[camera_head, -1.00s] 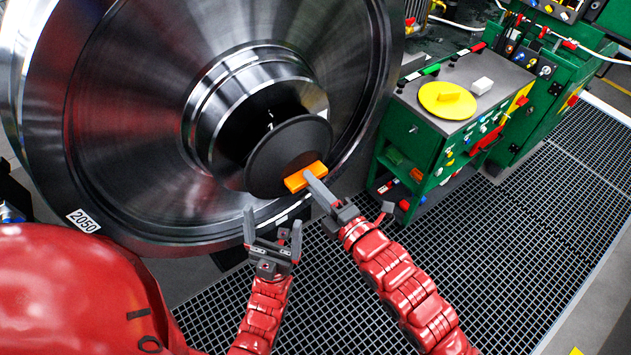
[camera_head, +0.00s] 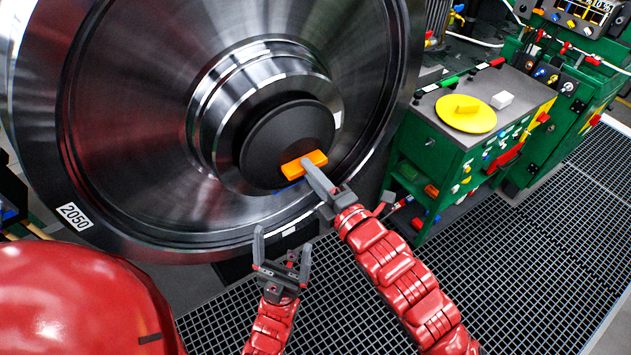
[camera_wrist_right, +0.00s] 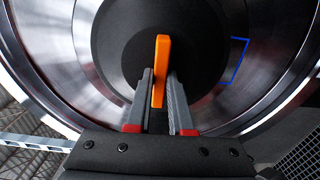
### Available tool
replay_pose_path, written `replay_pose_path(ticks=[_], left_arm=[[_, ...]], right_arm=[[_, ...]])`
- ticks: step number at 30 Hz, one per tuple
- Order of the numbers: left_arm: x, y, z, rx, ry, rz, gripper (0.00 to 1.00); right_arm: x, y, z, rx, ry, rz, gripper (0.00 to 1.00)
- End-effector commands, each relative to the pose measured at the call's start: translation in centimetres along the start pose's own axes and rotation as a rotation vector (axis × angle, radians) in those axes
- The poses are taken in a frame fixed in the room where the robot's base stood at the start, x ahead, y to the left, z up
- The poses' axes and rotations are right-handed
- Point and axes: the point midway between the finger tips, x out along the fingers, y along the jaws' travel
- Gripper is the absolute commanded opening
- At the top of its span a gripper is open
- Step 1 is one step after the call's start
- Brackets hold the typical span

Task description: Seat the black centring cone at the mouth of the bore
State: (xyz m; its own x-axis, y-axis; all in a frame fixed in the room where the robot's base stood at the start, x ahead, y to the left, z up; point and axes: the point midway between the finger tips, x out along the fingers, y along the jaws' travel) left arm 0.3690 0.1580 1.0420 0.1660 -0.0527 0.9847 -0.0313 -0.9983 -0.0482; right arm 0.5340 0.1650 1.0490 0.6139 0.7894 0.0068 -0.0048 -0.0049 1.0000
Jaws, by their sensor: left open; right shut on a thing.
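The black centring cone (camera_head: 268,143) shows as a dark disc with an orange handle (camera_head: 304,164). It stands in front of the hub of the large steel wheel (camera_head: 110,130) and covers most of the bore mouth. My right gripper (camera_head: 318,180) is shut on the orange handle. In the right wrist view the handle (camera_wrist_right: 161,70) stands between the two fingers, with the black disc (camera_wrist_right: 190,40) behind it. I cannot tell whether the cone touches the bore edge. My left gripper (camera_head: 282,258) is open and empty below the wheel.
Grating floor (camera_head: 530,260) lies clear at the lower right. A blue corner mark (camera_wrist_right: 238,60) shows on the hub in the right wrist view.

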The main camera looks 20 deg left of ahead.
Motion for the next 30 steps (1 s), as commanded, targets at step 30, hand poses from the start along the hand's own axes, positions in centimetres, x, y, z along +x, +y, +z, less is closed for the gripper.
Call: replay_pose_path(ticks=[30], left_arm=[[-0.78, 0.04, 0.13, 0.000, 0.000, 0.000, 0.91]], right_arm=[[0.17, 0.30, -0.05, 0.000, 0.000, 0.005, 0.00]])
